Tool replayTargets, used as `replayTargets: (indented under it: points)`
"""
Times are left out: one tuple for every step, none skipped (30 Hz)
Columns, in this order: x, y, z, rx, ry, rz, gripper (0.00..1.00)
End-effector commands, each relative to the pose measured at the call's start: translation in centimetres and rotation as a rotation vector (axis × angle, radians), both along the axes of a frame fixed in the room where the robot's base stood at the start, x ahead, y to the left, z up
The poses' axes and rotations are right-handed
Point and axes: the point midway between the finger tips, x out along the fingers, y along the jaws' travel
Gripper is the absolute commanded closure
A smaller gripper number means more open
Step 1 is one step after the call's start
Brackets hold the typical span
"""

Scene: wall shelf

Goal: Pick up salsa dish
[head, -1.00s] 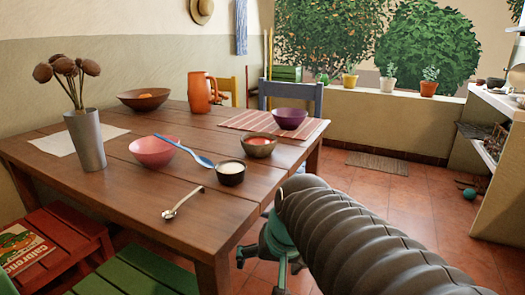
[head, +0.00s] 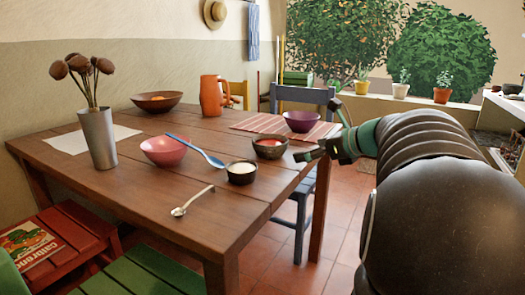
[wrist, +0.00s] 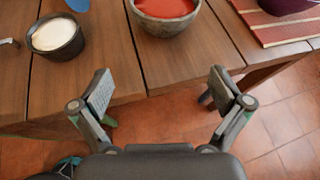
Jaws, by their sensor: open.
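The salsa dish is a small dark grey bowl (head: 270,147) with red salsa in it, near the table's right edge. In the wrist view the salsa bowl (wrist: 166,27) shows at the top centre, cut off by the frame edge, ahead of my fingers. My gripper (head: 312,155) is just right of the bowl in the head view, over the table's edge. In the wrist view my gripper (wrist: 160,90) has its two fingers wide apart with nothing between them. The fingers are apart from the bowl.
A dark bowl of white sauce (head: 241,173) stands to the left of the salsa. A blue spoon (head: 205,155) rests on a pink bowl (head: 163,151). A purple bowl (head: 302,121) sits on a striped mat (head: 260,124) behind. A ladle (head: 192,203) lies in front. A blue chair (head: 301,100) stands behind the table.

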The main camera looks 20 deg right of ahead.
Motion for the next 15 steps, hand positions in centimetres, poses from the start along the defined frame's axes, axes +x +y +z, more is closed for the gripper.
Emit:
replayTargets:
  points:
    - [0.2, -0.2, 0.5, 0.039, -0.006, -0.016, 0.00]
    - [0.4, -0.2, 0.7, 0.056, -0.008, -0.023, 0.00]
    - [0.6, -0.2, 0.9, 0.075, -0.009, -0.030, 0.00]
    - [0.8, -0.2, 0.9, 0.084, -0.010, -0.033, 0.00]
    - [1.0, -0.1, 0.9, 0.091, -0.011, -0.036, 0.00]
    - [1.4, 0.0, 0.7, 0.095, -0.010, -0.037, 0.00]
    - [1.8, 0.2, 0.5, 0.096, -0.010, -0.037, 0.00]
    - [2.3, 0.4, 0.3, 0.097, -0.009, -0.035, 0.00]
    - [2.9, 0.6, 0.0, 0.096, -0.008, -0.035, 0.00]
    - [3.4, 0.9, -0.2, 0.095, -0.009, -0.034, 0.00]
    - [3.9, 1.1, -0.4, 0.095, -0.009, -0.033, 0.00]
    - [4.5, 1.3, -0.7, 0.093, -0.009, -0.035, 0.00]
    - [5.0, 1.5, -1.0, 0.093, -0.008, -0.034, 0.00]
    - [5.5, 1.7, -1.1, 0.093, -0.008, -0.034, 0.00]
    - [6.0, 1.8, -1.4, 0.093, -0.009, -0.035, 0.00]
